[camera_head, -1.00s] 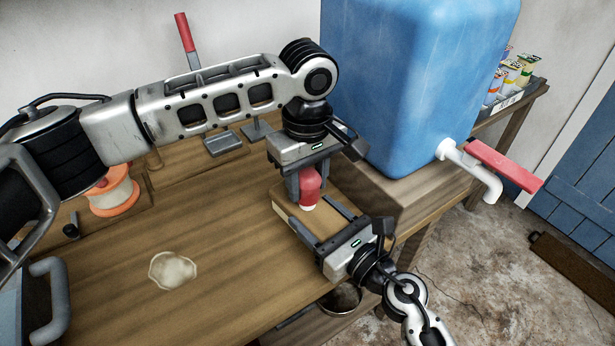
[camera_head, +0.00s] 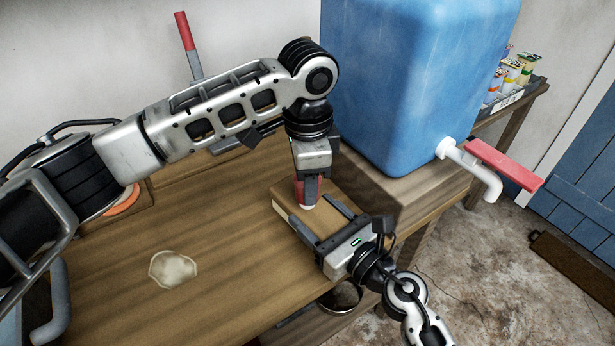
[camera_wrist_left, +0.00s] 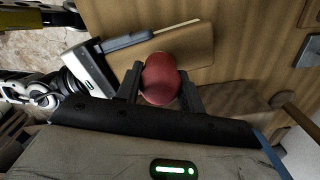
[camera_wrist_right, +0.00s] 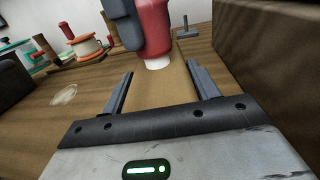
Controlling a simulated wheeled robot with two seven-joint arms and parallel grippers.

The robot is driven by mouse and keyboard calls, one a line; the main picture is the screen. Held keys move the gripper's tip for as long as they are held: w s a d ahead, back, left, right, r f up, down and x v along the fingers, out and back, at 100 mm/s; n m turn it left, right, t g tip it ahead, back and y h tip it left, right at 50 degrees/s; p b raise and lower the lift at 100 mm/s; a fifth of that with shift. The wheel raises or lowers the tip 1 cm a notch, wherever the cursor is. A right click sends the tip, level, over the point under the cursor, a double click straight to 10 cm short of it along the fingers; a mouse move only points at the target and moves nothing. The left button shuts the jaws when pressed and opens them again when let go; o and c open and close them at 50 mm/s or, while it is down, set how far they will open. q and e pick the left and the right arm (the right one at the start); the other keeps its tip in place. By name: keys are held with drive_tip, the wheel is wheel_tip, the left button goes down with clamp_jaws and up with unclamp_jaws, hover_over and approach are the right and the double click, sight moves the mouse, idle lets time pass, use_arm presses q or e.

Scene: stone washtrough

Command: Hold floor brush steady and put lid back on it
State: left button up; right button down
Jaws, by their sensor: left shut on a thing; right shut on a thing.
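The floor brush shows as a pale wooden block (camera_head: 284,207) lying at the table's edge beside the tank. My right gripper (camera_head: 310,213) is shut on it, one finger along each side; the block also shows between the fingers in the right wrist view (camera_wrist_right: 166,88). The lid is a rounded red piece (camera_head: 299,191) with a white lower end. My left gripper (camera_head: 308,188) is shut on it from above and holds it upright over the block. In the right wrist view the lid's white end (camera_wrist_right: 158,63) is at the block's top; I cannot tell whether they touch.
A large blue tank (camera_head: 410,80) with a white tap (camera_head: 475,168) stands close behind on the right. A cream patch (camera_head: 172,269) lies on the wooden table (camera_head: 220,240). An orange-rimmed spool (camera_wrist_right: 85,47) and other tools stand farther back.

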use_arm(q)
drive_tip(key=m, duration=0.8)
drive_tip(key=o, duration=1.1)
drive_tip(key=shift+r, duration=2.3)
drive_tip(key=shift+c, duration=0.5)
